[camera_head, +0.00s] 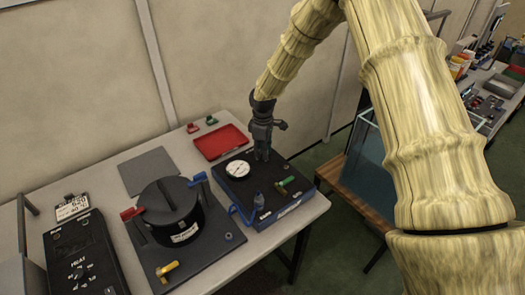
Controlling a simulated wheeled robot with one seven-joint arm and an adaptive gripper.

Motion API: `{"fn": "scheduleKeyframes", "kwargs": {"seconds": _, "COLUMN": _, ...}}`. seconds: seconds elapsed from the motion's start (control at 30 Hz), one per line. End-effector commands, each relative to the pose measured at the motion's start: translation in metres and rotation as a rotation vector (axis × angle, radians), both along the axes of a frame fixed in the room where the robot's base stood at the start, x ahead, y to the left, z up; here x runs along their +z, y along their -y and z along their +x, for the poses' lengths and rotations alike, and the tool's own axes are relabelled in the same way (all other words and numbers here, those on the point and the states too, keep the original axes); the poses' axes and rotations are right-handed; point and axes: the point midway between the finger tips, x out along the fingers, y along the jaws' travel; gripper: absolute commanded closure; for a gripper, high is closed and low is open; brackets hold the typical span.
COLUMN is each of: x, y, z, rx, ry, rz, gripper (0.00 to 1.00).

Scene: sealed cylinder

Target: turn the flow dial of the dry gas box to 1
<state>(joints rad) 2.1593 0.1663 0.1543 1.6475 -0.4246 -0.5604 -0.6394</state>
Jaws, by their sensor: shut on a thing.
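The dry gas box (270,201) is a low black box with blue trim at the right end of the table. On its top are a round white gauge (238,169), a green lever (286,182) and a small blue-grey fitting (259,200). My gripper (262,157) points down at the back of the box top, just right of the gauge. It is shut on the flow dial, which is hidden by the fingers. The dial's marks and setting cannot be read in this view.
Left of the box stands a black cylinder (168,207) on a dark plate, with red, blue and yellow handles. A blue tube (240,213) runs near the box. A red tray (221,142) lies behind. A heater panel (84,262) is far left. A glass tank (366,165) stands right.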

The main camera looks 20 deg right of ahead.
Motion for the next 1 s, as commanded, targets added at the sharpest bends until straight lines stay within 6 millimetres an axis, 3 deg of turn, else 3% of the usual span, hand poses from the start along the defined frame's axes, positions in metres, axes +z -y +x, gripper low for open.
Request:
{"fn": "scheduleKeyframes", "kwargs": {"seconds": 0.03, "x": 0.003, "y": -0.001, "z": 0.003, "rx": 0.000, "ry": 0.007, "rz": 0.001, "gripper": 1.00}}
{"fn": "scheduleKeyframes", "kwargs": {"seconds": 0.07, "x": 0.003, "y": -0.001, "z": 0.003, "rx": 0.000, "ry": 0.007, "rz": 0.001, "gripper": 0.74}}
{"fn": "scheduleKeyframes", "kwargs": {"seconds": 0.17, "x": 0.002, "y": 0.000, "z": 0.003, "rx": 0.000, "ry": 0.006, "rz": 0.001, "gripper": 0.55}}
{"fn": "scheduleKeyframes", "kwargs": {"seconds": 0.57, "x": 0.004, "y": 0.000, "z": 0.001, "rx": -0.002, "ry": 0.003, "rz": 0.000, "gripper": 0.54}}
{"fn": "scheduleKeyframes", "kwargs": {"seconds": 0.77, "x": 0.028, "y": 0.000, "z": 0.001, "rx": -0.002, "ry": 0.004, "rz": 0.001, "gripper": 0.54}}
{"fn": "scheduleKeyframes", "kwargs": {"seconds": 1.0, "x": 0.073, "y": 0.001, "z": 0.001, "rx": -0.002, "ry": 0.004, "rz": 0.001, "gripper": 0.54}}
